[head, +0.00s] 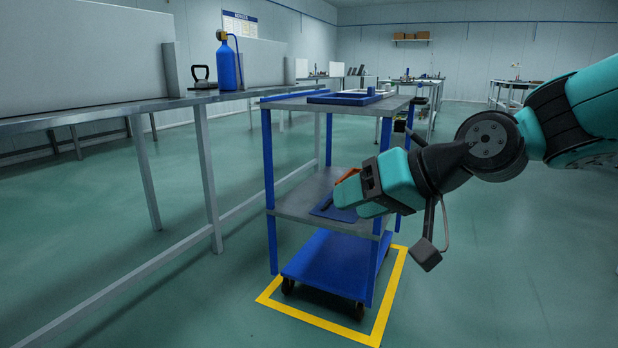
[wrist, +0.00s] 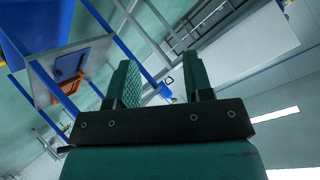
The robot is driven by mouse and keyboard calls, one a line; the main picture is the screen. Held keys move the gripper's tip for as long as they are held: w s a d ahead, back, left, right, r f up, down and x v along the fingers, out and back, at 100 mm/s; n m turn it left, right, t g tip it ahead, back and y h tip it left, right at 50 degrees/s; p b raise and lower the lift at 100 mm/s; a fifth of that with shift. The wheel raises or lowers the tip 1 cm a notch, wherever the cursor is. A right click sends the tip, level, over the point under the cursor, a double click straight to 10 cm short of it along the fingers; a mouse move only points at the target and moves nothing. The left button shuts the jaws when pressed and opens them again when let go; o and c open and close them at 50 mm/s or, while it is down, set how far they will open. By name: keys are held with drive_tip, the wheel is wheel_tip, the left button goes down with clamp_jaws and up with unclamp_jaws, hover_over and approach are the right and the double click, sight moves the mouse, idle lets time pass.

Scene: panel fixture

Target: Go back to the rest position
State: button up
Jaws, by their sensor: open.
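My gripper (wrist: 160,85) is open and empty in the wrist view, its two teal fingers apart with nothing between them but the background. In the head view my arm comes in from the right and its teal end is in front of the blue and grey cart (head: 310,203). The fingers themselves are hard to make out there. An orange tool (head: 346,176) and a blue mat (head: 333,207) are on the cart's middle shelf, partly hidden by my arm. They also show at the left of the wrist view, the orange tool (wrist: 69,88) beside a cart post.
A long grey bench (head: 95,113) runs along the left, with a blue bottle (head: 226,68) and a black-handled suction cup (head: 202,78) on it. A blue tray (head: 345,98) is on the cart top. Yellow floor tape (head: 318,321) frames the cart. Floor at the right is clear.

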drive_tip(key=s+d+n+g+h+p, duration=0.1)
drive_tip(key=s+d+g+h+p, duration=0.25)
drive_tip(key=s, duration=0.65)
drive_tip(key=s+d+n+g+h+p, duration=0.2)
drive_tip(key=s+d, duration=0.2)
drive_tip(key=s, duration=0.6)
wheel_tip(320, 180, up, 38)
drive_tip(key=p, duration=3.7)
drive_tip(key=shift+s+f+p, duration=0.2)
drive_tip(key=shift+s+p, duration=0.1)
drive_tip(key=shift+s, duration=0.05)
drive_tip(key=shift+d, duration=0.1)
drive_tip(key=shift+d, duration=0.15)
